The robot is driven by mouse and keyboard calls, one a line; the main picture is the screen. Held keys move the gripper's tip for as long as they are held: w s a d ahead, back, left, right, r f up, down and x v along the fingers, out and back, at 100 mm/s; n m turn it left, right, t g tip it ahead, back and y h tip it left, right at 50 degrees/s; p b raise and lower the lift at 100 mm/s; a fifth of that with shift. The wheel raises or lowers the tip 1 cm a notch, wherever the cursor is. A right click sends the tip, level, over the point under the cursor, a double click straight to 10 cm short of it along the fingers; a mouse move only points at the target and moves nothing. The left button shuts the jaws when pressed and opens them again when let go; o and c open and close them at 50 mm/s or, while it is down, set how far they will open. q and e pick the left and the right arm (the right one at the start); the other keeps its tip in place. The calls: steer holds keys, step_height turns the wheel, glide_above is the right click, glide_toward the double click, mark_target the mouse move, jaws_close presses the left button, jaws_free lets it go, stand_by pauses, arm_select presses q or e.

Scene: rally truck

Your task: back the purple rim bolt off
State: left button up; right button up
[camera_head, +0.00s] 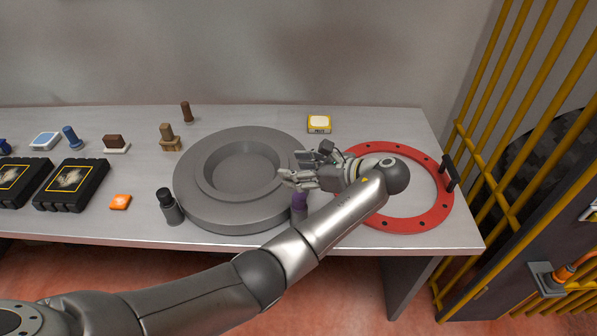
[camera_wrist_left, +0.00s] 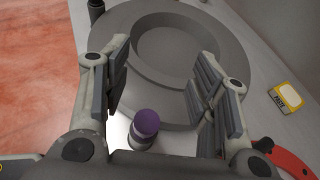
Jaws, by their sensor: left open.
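The purple rim bolt (camera_head: 299,201) stands at the right front edge of the round grey wheel piece (camera_head: 205,208), partly hidden by my left gripper (camera_head: 291,177). In the left wrist view, the purple bolt (camera_wrist_left: 146,123) shows a round purple top above a grey lower part. It lies low between the two open fingers of my left gripper (camera_wrist_left: 163,80), near the palm side of the picture. The fingers are apart, with nothing between their pads. I cannot tell whether the bolt touches the grey piece. My right gripper is not in view.
A red ring (camera_head: 434,211) with holes lies on the right of the grey table, under my left forearm. A yellow-white box (camera_head: 319,124) is behind. Yellow bars (camera_head: 474,150) rise right.

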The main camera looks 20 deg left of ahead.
arm_select(q)
steer(key=w+a+f+t+h+b, duration=0.1)
steer(key=w+h, duration=0.4)
steer(key=w, duration=0.1)
steer(key=g+h+b, duration=0.2)
steer(key=g+h, duration=0.2)
steer(key=h, duration=0.4)
glide_toward(299, 196)
step_height(299, 196, down, 10)
steer(key=shift+r+p, duration=0.15)
steer(key=shift+p, duration=0.35)
